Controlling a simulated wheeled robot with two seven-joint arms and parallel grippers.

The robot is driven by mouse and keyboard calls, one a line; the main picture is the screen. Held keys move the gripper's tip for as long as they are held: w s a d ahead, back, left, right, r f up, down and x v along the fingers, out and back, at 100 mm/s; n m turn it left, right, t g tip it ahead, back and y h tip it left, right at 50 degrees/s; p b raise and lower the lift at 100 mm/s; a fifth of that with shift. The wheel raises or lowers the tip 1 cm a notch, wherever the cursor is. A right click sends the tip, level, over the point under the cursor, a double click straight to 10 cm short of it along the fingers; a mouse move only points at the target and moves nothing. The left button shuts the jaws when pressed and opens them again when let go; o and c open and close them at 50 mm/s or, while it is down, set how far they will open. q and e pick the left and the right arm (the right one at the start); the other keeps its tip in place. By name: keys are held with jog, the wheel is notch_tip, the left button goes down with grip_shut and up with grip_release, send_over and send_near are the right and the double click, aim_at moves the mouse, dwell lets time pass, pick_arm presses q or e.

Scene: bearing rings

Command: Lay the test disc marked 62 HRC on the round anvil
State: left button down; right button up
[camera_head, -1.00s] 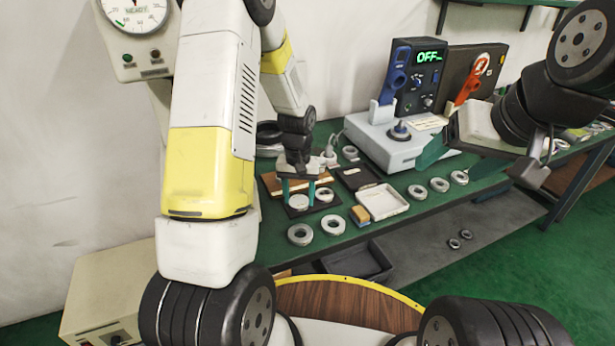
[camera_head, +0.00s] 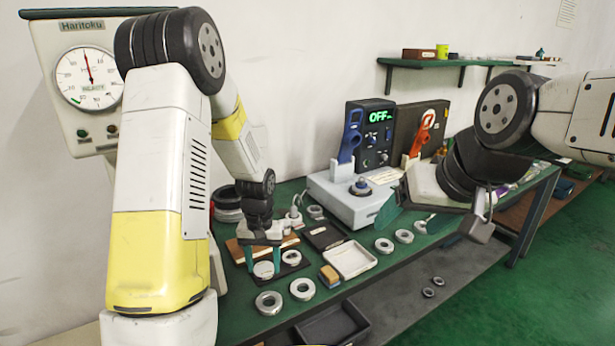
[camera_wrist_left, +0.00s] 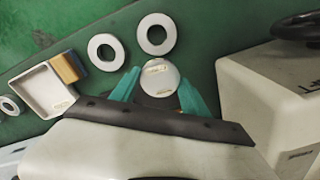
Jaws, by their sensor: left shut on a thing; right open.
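A plain silver test disc (camera_head: 264,270) is between the teal fingertips of my left gripper (camera_head: 264,260), which is shut on it. The left wrist view shows the disc (camera_wrist_left: 159,77) face-on, with small pale labels whose text I cannot read. It is over or on a black mat; I cannot tell whether it touches. A second round piece (camera_head: 291,257) lies to its right on the mat. The hardness tester (camera_head: 88,80) with its dial stands at the left; my left arm covers its lower part, and I cannot make out the round anvil. My right gripper (camera_head: 414,218) is open and empty.
Several steel rings (camera_head: 302,289) lie on the green bench, near a white tray (camera_head: 352,260), an eraser-like block (camera_head: 329,275) and a dark flat case (camera_head: 323,235). A grey instrument (camera_head: 345,200) reading OFF stands behind. A pale housing (camera_wrist_left: 270,85) is right of the disc in the wrist view.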

aim_at(265, 262)
pick_arm(q)
jog(key=shift+n, duration=0.3)
jog(key=s+d, duration=0.1)
jog(key=s, duration=0.1)
jog(key=s+d, duration=0.1)
jog(key=s, duration=0.2)
jog(key=s+d, duration=0.1)
jog(key=s, duration=0.2)
jog(key=shift+s+f, duration=0.15)
jog(key=shift+f, duration=0.05)
jog(key=w+a, duration=0.1)
jog(key=w, duration=0.4)
jog(key=w+a+f, duration=0.1)
jog(key=w+a, duration=0.1)
jog(key=w, duration=0.2)
jog(key=w+a, duration=0.1)
jog(key=w, duration=0.4)
jog(key=shift+w+a+f, duration=0.15)
jog(key=shift+w+f, duration=0.1)
jog(key=shift+w, duration=0.05)
jog(key=shift+f, duration=1.7)
jog(key=shift+f, duration=0.15)
jog(key=c, duration=0.6)
grip_release()
jog(key=shift+o, duration=0.2)
